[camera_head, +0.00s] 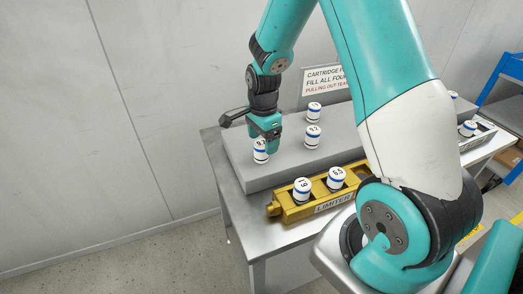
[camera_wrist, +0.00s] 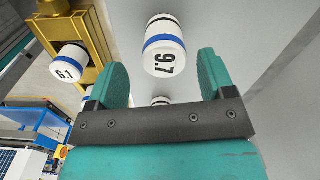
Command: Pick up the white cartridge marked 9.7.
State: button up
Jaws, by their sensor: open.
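The white cartridge marked 9.7 (camera_wrist: 164,50) has blue and black bands and stands upright on the grey block (camera_head: 236,158). In the head view the same cartridge (camera_head: 260,152) is at the block's left end, just below my gripper (camera_head: 269,143). In the wrist view my gripper (camera_wrist: 158,80) is open, with its two teal fingers apart. The cartridge shows between and beyond the fingertips, and nothing is held. I cannot tell whether either finger touches it.
A yellow rack labelled LIMITER (camera_head: 314,210) stands in front, holding cartridges marked 6.1 (camera_head: 302,191) and another (camera_head: 336,179). More white cartridges stand behind on the block, one close by (camera_head: 312,136) and one farther back (camera_head: 314,112). A sign (camera_head: 322,80) stands at the back.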

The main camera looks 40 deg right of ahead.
aim_at(262, 152)
jog(key=f, duration=0.3)
jog(key=f+p, duration=0.1)
jog(key=f, duration=0.1)
jog(key=shift+w+f, duration=0.1)
jog(key=shift+w, duration=0.15)
jog(key=c, duration=1.1)
